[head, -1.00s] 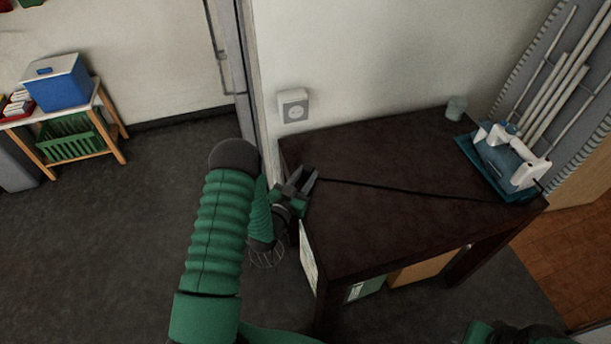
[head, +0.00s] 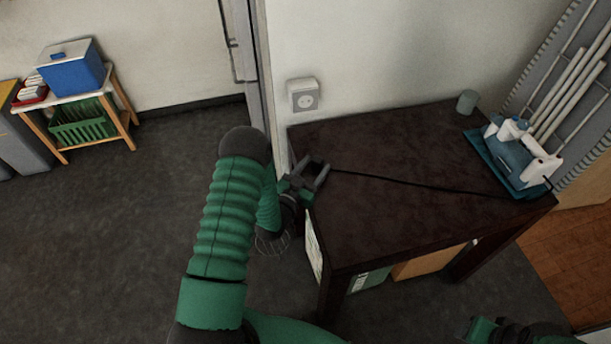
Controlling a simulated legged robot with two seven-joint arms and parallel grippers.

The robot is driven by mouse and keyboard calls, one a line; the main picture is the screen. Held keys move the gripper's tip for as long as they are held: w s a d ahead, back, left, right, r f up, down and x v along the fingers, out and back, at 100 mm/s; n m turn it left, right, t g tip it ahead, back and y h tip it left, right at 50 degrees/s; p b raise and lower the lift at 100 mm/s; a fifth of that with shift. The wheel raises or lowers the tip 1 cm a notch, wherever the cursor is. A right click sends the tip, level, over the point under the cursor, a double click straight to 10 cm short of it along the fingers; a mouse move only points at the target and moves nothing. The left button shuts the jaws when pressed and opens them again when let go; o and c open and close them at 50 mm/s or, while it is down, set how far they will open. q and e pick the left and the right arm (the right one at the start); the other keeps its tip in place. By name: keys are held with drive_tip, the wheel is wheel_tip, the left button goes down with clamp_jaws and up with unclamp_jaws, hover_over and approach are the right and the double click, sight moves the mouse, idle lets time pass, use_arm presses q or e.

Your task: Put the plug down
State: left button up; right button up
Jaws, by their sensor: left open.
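My left gripper (head: 318,172) is at the left end of the dark table (head: 410,215), with its two grey fingers spread apart over the tabletop. A thin black cable (head: 420,184) runs from beside the fingertips across the table to the blue-and-white appliance (head: 515,153) at the right. The plug at the cable's left end is too small and dark to tell apart, close to the open fingers. A wall socket (head: 304,96) is on the white wall above the table's back left corner. Part of my right arm shows at the bottom right edge; its gripper does not show.
A small grey cup (head: 467,101) stands at the table's back edge. Boxes sit under the table. A small wooden stand with a blue cooler (head: 72,72) and a green crate (head: 82,122) is at the far left. The middle of the tabletop is clear except for the cable.

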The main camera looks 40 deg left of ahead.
use_arm(q)
drive_tip(key=s, duration=1.2)
drive_tip(key=shift+d+r, duration=0.35)
drive_tip(key=shift+d, duration=0.05)
use_arm(e)
drive_tip(key=shift+r, duration=0.4)
use_arm(q)
drive_tip(key=shift+w, duration=0.1)
use_arm(e)
drive_tip(key=shift+a, duration=0.1)
